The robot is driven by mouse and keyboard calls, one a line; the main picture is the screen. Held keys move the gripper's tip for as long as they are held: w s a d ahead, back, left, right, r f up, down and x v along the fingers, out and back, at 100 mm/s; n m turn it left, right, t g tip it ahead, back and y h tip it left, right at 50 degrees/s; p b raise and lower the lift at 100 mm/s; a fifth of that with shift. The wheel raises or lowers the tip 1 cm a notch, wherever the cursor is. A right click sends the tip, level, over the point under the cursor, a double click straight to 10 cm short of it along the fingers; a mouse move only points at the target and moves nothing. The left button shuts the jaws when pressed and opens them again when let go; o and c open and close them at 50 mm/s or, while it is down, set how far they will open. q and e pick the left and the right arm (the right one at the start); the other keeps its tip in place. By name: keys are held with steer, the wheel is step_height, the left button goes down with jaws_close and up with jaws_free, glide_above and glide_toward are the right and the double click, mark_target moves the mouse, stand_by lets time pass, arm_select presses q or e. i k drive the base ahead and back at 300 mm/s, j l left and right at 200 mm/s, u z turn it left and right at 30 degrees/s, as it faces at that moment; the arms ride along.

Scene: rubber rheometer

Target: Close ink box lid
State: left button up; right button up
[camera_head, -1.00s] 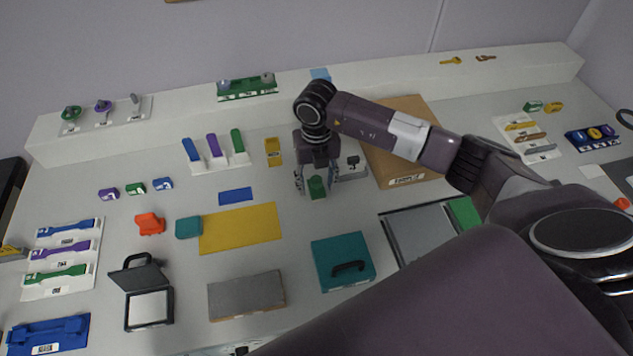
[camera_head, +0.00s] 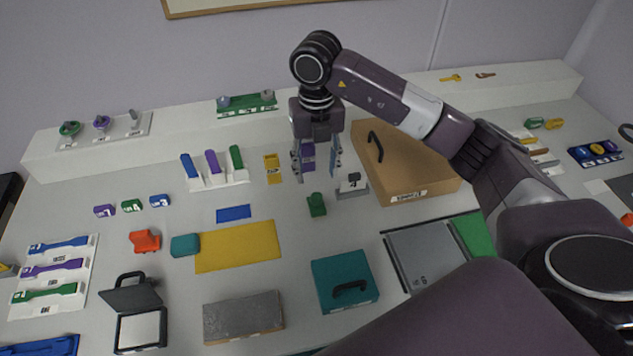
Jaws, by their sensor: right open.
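The ink box (camera_head: 140,331) is a small black box with a white pad inside, at the lower left of the head view. Its dark lid (camera_head: 132,296) with a handle stands open, tilted back behind the box. My right gripper (camera_head: 318,176) is open, pointing down, above the table near the middle, far to the right of and behind the ink box. It stands over a small green block (camera_head: 316,204), apart from it. Something purple shows between its fingers; I cannot tell what it is. My left gripper is not in view.
An orange piece (camera_head: 145,241), a teal block (camera_head: 185,246) and a yellow mat (camera_head: 238,247) lie behind the ink box. A grey block (camera_head: 243,318) and a teal handled box (camera_head: 345,279) stand to its right. A brown handled box (camera_head: 410,170) is right of my gripper.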

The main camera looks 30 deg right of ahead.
mark_target(141, 295)
steer(key=k+j, duration=0.5)
steer(key=k, duration=0.15)
steer(key=k+j, duration=0.5)
steer(key=k, duration=0.2)
